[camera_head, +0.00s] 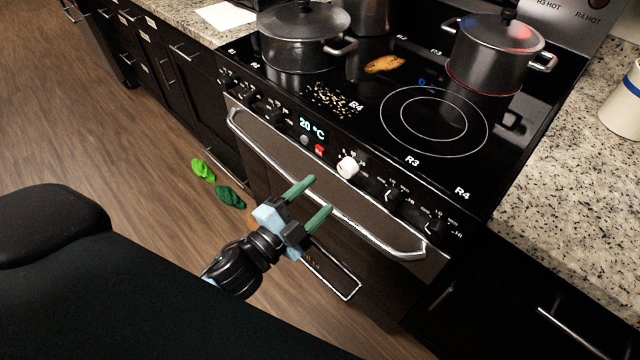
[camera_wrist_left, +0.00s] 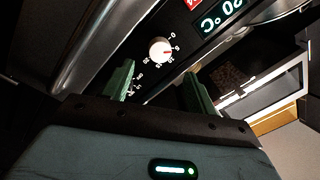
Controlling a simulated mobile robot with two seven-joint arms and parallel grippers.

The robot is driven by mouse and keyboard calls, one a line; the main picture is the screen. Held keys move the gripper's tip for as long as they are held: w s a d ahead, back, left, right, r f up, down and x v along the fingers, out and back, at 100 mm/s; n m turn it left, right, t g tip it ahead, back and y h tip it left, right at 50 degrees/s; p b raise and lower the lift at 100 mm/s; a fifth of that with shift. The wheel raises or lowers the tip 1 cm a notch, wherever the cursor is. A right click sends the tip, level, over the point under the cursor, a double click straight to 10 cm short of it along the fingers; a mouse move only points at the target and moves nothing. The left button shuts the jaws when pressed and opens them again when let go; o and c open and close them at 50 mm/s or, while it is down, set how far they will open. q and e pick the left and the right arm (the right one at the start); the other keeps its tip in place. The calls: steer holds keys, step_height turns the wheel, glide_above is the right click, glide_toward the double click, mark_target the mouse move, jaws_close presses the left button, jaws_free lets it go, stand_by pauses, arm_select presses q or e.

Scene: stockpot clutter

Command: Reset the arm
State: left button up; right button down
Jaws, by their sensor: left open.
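My left gripper (camera_head: 318,197) has two green fingers, spread apart with nothing between them. It is in front of the oven door, near the door handle (camera_head: 330,190) and below the control panel. In the left wrist view the open fingers (camera_wrist_left: 158,85) point toward the panel, with a white knob (camera_wrist_left: 160,50) seen beyond the gap. The same white knob (camera_head: 348,167) shows in the head view, right of the 20 °C display (camera_head: 312,128). My right gripper is in neither view.
A lidded pot (camera_head: 300,45) stands at the stove's back left, another (camera_head: 490,60) at the back right over a red-lit ring. A brown item (camera_head: 384,64) and scattered crumbs (camera_head: 332,99) lie on the cooktop. Green leafy items (camera_head: 230,197) lie on the floor. The front-right burner (camera_head: 433,120) is bare.

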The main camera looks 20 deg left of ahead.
arm_select(q)
steer(key=s+a+f+n+g+y+p, duration=0.1)
steer(key=s+f+n+g+p, duration=0.3)
steer(key=s, duration=1)
steer(key=s+a+f+n+g+y+p, duration=0.1)
steer(key=s+f+n+g+p, duration=0.3)
steer(key=s+f+n, duration=0.4)
steer(key=s+f+g+y, duration=0.1)
steer(key=s, duration=0.5)
steer(key=shift+s+f+n, duration=0.15)
steer(key=shift+f+n, duration=0.1)
steer(key=shift+n, duration=0.05)
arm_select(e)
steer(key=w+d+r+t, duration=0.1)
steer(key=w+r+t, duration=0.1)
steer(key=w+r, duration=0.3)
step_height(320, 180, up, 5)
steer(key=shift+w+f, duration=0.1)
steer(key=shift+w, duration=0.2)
